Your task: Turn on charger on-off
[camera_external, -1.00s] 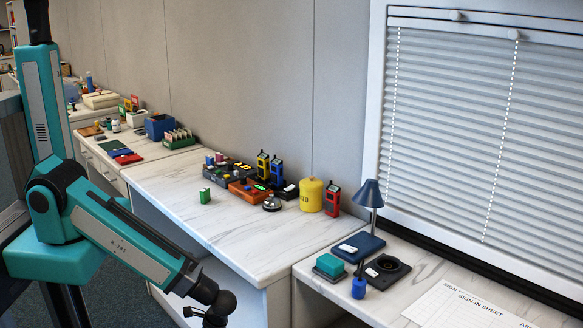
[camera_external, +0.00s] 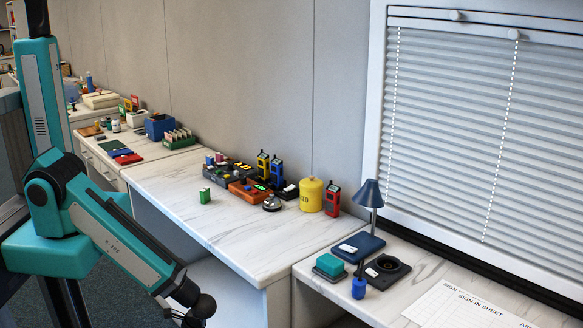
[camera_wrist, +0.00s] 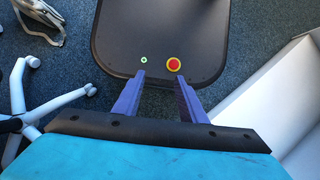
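Radio charging gear stands against the wall on the middle white desk in the external view. It includes an orange unit with green lights (camera_external: 247,189) and a dark unit with coloured parts (camera_external: 216,171). I cannot tell which is the charger, and its on-off switch is too small to make out. A yellow radio (camera_external: 263,163) and a blue radio (camera_external: 277,172) stand upright beside the units. My gripper (camera_wrist: 161,76) is open and empty in the wrist view, its two purple fingers apart. In the external view it is low, in front of the desk, partly cut off by the frame's bottom.
A small green-and-white block (camera_external: 205,195), a silver bell (camera_external: 272,203), a yellow canister (camera_external: 312,195) and a red radio (camera_external: 332,199) stand around the units. The desk's front is clear. A chair base (camera_wrist: 25,115) shows at left in the wrist view.

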